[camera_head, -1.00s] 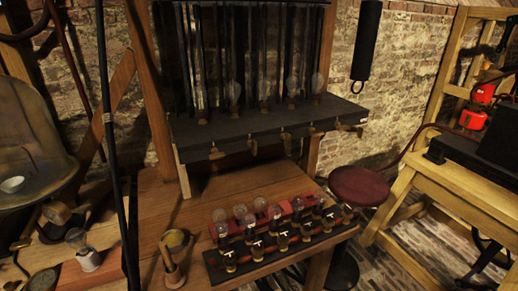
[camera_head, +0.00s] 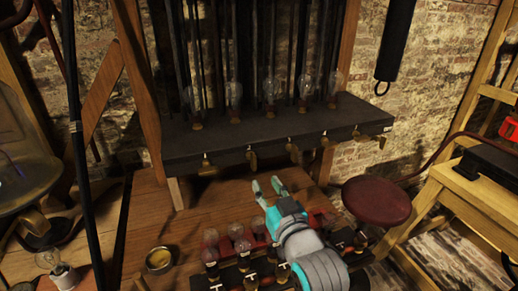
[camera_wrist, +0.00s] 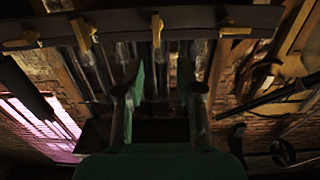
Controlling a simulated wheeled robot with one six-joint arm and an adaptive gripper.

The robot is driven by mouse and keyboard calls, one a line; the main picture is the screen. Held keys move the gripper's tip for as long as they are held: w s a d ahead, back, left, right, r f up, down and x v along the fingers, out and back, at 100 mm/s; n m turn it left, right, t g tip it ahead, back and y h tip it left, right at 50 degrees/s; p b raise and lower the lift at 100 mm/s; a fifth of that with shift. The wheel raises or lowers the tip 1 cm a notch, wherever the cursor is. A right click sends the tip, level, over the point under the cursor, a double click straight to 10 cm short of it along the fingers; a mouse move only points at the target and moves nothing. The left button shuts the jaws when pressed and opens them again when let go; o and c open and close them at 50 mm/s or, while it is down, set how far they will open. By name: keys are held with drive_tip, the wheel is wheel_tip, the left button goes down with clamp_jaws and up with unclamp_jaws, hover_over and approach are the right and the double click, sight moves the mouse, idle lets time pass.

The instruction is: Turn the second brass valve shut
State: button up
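A row of small brass valves hangs along the front edge of a dark shelf (camera_head: 220,138) in the head view. Counted from the left, the second brass valve (camera_head: 252,160) hangs between the first valve (camera_head: 207,164) and the third valve (camera_head: 294,152). My gripper (camera_head: 267,183) has teal fingers that stand apart and empty. It appears just below the second and third valves in the picture, with no clear contact. In the wrist view my gripper (camera_wrist: 161,85) is also open, with several brass valves near the top edge; which one is second there I cannot tell.
Several glass bulbs (camera_head: 234,94) stand on the shelf. Bulb jars (camera_head: 210,245) stand in racks on the wooden bench (camera_head: 140,215), partly hidden by my arm. A dark red stool (camera_head: 376,200) stands at the right. A dark cylinder (camera_head: 396,40) hangs on the brick wall.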

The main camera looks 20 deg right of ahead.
sight(255, 157)
drive_tip(key=w, duration=0.4)
drive_tip(key=w+r, duration=0.1)
drive_tip(key=w, duration=0.7)
drive_tip(key=shift+d+r, duration=0.3)
clamp_jaws()
